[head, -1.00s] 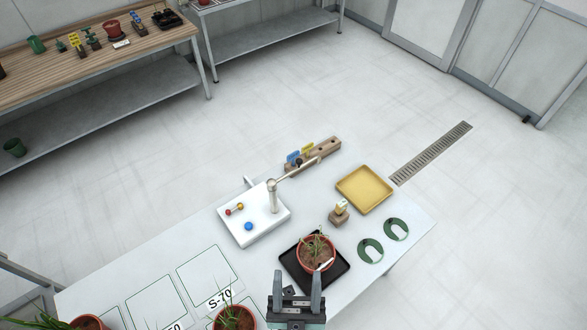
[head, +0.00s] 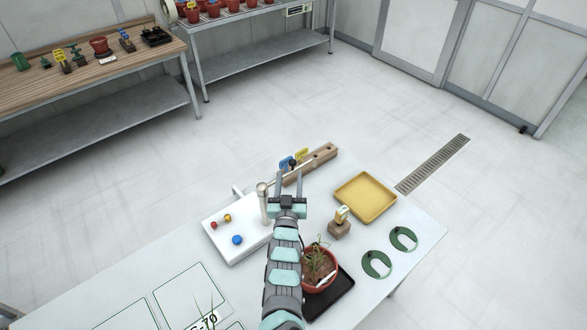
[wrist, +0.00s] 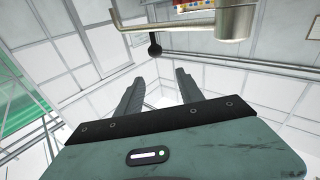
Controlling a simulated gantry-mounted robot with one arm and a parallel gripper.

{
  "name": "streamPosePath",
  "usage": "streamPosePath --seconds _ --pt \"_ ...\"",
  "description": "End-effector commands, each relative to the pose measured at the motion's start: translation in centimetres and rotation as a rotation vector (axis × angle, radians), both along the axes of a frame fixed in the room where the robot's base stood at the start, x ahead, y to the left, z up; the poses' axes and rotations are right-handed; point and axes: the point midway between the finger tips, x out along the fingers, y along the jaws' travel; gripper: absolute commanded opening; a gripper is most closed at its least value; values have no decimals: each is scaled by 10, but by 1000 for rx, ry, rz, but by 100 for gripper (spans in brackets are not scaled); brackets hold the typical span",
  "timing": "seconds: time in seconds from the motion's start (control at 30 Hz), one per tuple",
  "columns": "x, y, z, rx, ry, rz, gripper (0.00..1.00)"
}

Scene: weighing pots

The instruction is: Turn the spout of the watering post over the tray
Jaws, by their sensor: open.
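The watering post (head: 263,205) is a silvery upright on a white base plate, with its spout reaching towards the upper right, away from the black tray (head: 341,297). In the head view my gripper (head: 288,181) hides part of the spout. The wrist view shows the metal post (wrist: 237,20), the spout (wrist: 165,24) running left and a black ball knob (wrist: 155,49) hanging off it. My gripper's open fingers (wrist: 160,80) point towards the knob, with nothing visible between them. The black tray holds a potted plant (head: 320,268) and is partly hidden by my arm.
A yellow tray (head: 366,197) lies to the right, with a small wooden block (head: 339,229) beside it. A wooden rack (head: 313,163) with blue and yellow tags stands behind the spout. Blue and red knobs sit on the white base.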

Motion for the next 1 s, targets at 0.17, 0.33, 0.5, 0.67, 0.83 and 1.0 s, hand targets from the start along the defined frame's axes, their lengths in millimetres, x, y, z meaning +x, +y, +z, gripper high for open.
streamPosePath --seconds 0.17,0.33,0.5,0.67,0.83,1.0 --pt "15 0 -18 64 87 -46 44" --pt "19 -2 -22 75 104 -53 44" --pt "32 -4 -25 79 102 -54 44" --pt "47 -6 -23 78 97 -53 44" --pt "63 -8 -24 76 99 -54 44" --pt "80 -10 -24 78 99 -54 44"
